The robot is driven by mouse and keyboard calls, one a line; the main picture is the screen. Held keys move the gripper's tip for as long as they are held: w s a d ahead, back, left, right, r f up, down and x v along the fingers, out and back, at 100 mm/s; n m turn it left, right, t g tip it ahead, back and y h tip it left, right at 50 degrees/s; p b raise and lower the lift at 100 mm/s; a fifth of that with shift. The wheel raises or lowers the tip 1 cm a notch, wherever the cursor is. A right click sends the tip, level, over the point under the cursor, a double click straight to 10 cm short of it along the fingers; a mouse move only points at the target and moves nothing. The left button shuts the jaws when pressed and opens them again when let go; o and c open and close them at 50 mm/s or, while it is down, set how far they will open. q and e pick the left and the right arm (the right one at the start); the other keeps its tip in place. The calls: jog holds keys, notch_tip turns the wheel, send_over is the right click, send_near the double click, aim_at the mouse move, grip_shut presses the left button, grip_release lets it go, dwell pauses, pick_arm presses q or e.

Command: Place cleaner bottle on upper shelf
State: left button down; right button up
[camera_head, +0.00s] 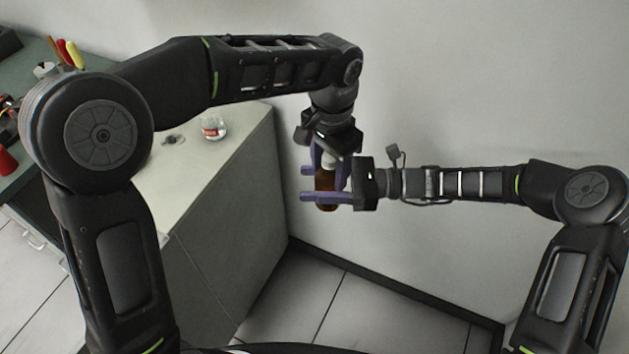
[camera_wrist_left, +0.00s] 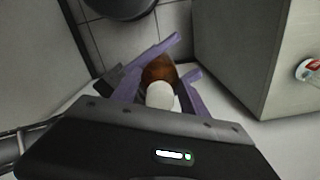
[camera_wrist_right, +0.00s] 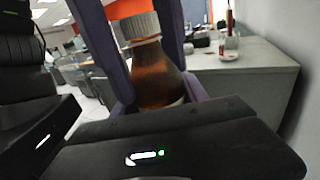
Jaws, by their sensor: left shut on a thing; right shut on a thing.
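The brown bottle with a white cap (camera_head: 325,183) is in the air at the centre of the head view, upright and clear of the cabinet. My left gripper (camera_head: 328,166) comes from above and is shut on it near the cap. My right gripper (camera_head: 322,182) comes from the right and is shut on its body. The left wrist view looks down on the cap and brown shoulder of the bottle (camera_wrist_left: 159,88). The right wrist view shows the bottle (camera_wrist_right: 152,72) between purple fingers. Its label is mostly hidden. I cannot identify an upper shelf.
A pale cabinet (camera_head: 225,165) stands left of the bottle, with a clear jar with a red label (camera_head: 213,127) on top. A green bench (camera_head: 40,75) with tools is at far left. A wall is behind; open floor (camera_head: 330,305) lies below.

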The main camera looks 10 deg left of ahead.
pick_arm(q)
jog(key=c, duration=0.5)
grip_release()
notch_tip(320, 180, up, 8)
jog(key=shift+f, duration=0.25)
jog(key=shift+w, duration=0.1)
